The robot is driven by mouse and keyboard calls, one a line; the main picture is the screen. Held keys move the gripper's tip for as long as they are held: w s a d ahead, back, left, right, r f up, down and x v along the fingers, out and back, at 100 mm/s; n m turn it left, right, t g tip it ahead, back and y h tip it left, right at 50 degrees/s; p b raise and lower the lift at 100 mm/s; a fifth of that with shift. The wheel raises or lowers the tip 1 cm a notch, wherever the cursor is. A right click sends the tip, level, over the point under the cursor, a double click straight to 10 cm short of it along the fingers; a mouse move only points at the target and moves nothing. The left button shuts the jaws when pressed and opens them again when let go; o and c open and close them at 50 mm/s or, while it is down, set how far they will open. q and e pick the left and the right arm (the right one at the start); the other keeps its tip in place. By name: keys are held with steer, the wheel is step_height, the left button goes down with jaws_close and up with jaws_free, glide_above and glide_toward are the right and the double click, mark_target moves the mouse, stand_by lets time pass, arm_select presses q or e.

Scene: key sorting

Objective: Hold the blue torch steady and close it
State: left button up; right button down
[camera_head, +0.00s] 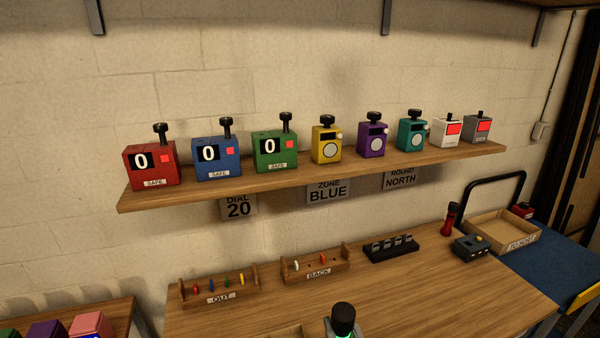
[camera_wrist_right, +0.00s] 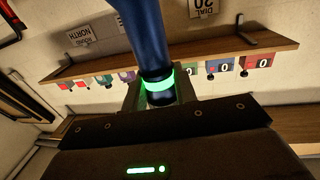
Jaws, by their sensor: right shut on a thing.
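The blue torch shows in the right wrist view (camera_wrist_right: 143,35) with a long blue body and a glowing green ring near the gripper. In the head view only its black end (camera_head: 343,318) shows, at the bottom edge, with a green glow below. My right gripper (camera_wrist_right: 160,97) is shut on the torch close to the green ring. In the head view this gripper (camera_head: 342,333) is mostly cut off by the bottom edge. The far end of the torch leaves the wrist view at the top. My left gripper is in neither view.
A red torch (camera_head: 450,219) stands at the workbench's (camera_head: 420,295) back right, beside a grey box (camera_head: 471,246) and the TO SORT tray (camera_head: 513,243). The OUT rack (camera_head: 220,299), BACK rack (camera_head: 318,274) and black holder (camera_head: 390,253) line the back. Several boxes stand on the wall shelf (camera_head: 225,190).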

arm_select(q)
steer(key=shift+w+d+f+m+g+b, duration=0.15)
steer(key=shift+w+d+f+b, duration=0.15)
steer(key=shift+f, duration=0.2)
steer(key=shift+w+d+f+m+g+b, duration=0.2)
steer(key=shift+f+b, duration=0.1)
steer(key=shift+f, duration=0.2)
arm_select(e)
steer(key=s+a+f+m+h, duration=0.1)
steer(key=s+f+m+h, duration=0.1)
steer(key=s+f+h, duration=0.1)
steer(key=shift+s+f, duration=0.55)
steer(key=shift+f, duration=0.35)
